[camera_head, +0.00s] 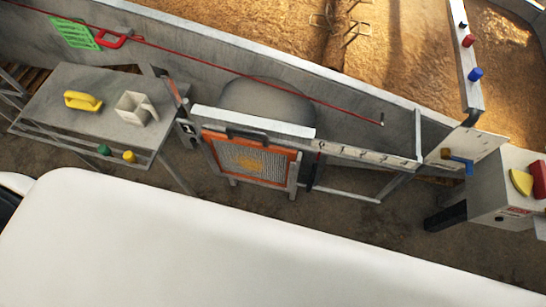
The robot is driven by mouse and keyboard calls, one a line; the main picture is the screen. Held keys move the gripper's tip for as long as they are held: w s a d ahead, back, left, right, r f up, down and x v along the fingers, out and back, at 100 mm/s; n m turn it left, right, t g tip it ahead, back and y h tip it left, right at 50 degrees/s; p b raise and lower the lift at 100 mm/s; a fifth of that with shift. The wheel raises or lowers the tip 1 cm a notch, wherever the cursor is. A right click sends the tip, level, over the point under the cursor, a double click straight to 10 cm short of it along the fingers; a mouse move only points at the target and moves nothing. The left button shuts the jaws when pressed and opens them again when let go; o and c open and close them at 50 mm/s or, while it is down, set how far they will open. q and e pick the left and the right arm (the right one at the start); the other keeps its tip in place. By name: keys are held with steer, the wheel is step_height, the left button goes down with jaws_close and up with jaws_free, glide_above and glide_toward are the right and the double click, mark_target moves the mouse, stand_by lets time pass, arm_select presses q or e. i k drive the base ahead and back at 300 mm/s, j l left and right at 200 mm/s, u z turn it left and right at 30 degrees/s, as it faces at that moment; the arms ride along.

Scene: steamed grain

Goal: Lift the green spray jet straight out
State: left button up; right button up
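A small green piece (104,150), which looks like the green spray jet, sits at the front rail of the grey side table on the left. It is too small to tell how deep it sits. A similar yellow piece (129,156) is just to its right. Neither of my grippers is in view, so nothing is seen holding the green piece.
The grey table (70,92) bears a yellow handled tool (83,101) and a white square cup (136,108). A green slotted paddle (73,33) hangs on the trough wall behind. An orange-framed screen (250,162) stands right of the table. A grey box (490,190) is far right.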

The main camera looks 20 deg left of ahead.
mark_target(104, 149)
steer(key=u, duration=2.1)
steer(key=i+j+u, duration=0.15)
steer(key=i, duration=0.2)
steer(key=i+j+u, duration=0.15)
steer(key=i, duration=0.25)
steer(key=k+l, duration=0.05)
